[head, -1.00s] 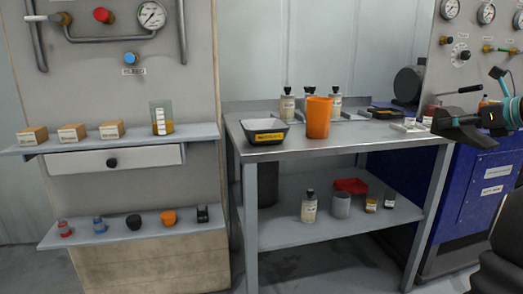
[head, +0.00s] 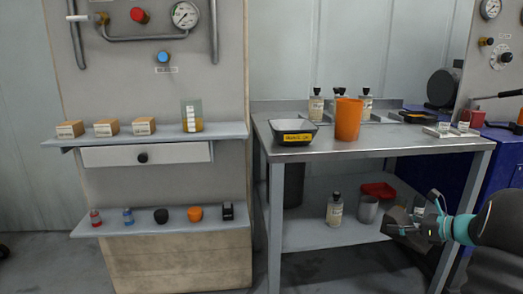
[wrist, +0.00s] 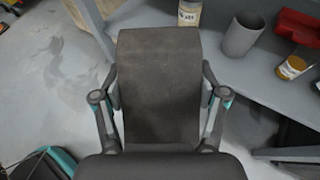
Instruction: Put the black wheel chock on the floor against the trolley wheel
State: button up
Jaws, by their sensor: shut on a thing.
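The black wheel chock (wrist: 158,55) fills the middle of the wrist view as a dark, rough-faced block. My gripper (wrist: 161,92) is shut on it, one finger on each side. In the head view my gripper (head: 402,222) is at the right, in front of the table's lower shelf, with the dark chock at its tip, hard to make out there. The chock is held above the floor. I cannot make out the trolley or its wheel in either view.
A steel table (head: 400,152) carries an orange cup (head: 348,120) and a black tray (head: 293,133). Its lower shelf (head: 310,232) holds a bottle (head: 334,210), a grey cup (head: 367,210) and a red bin (head: 379,190). Open floor (wrist: 45,90) shows left in the wrist view.

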jog(key=s+a+f+n+g+y, duration=0.1)
jog(key=a+f+n, duration=0.1)
jog(key=a+f, duration=1)
jog(key=s+a+f+n+g+y, duration=0.1)
jog(key=s+a+f+g+y, duration=0.1)
jog(key=a+f, duration=0.9)
jog(key=a, duration=0.6)
jog(key=shift+s+a+f+n, duration=0.25)
jog(key=shift+f+n, duration=0.1)
jog(key=shift+n, duration=0.05)
jog(key=shift+d, duration=0.15)
